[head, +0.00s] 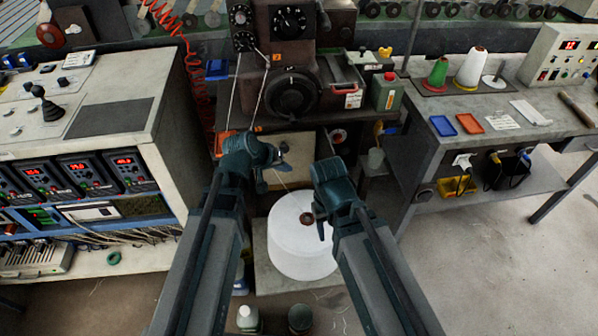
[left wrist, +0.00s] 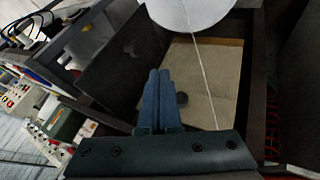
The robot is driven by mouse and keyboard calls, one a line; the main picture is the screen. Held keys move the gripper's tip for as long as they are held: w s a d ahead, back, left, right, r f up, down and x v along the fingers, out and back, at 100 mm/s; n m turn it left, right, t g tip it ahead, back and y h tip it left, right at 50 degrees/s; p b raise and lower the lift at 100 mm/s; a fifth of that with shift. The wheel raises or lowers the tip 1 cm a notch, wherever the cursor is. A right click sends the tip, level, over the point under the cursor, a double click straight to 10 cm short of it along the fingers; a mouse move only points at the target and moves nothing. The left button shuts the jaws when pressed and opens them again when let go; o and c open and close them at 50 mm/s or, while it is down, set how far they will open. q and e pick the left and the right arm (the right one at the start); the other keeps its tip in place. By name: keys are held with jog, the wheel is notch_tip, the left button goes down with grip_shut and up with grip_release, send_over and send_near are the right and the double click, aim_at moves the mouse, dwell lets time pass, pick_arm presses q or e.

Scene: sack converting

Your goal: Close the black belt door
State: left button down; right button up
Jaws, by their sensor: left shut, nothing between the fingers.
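A dark flat panel, which looks like the black belt door (left wrist: 118,62), stands swung open beside a dark-framed opening in the left wrist view. A beige board (left wrist: 205,80) and a small dark round part show within the frame. The beige board also shows in the head view (head: 292,160), below the machine's dials, where the door is hard to make out. My left gripper (head: 280,152) is in front of the opening; its fingers (left wrist: 159,85) are pressed together, empty. Contact with the door cannot be told. My right gripper (head: 320,218) is above the white roll; its jaw opening is unclear.
The large white roll (head: 300,250) stands below the opening, with a thread rising from it. A control cabinet (head: 120,110) is close on the left. A workbench (head: 480,110) with cones and trays is on the right. Bottles (head: 249,318) stand on the floor in front.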

pick_arm(q)
jog(key=w+d+f+b, duration=0.5)
jog(key=d+f+b, duration=0.2)
jog(key=shift+d+f, duration=0.25)
jog(key=shift+f, duration=0.15)
jog(key=shift+d, duration=0.1)
dwell(0.3)
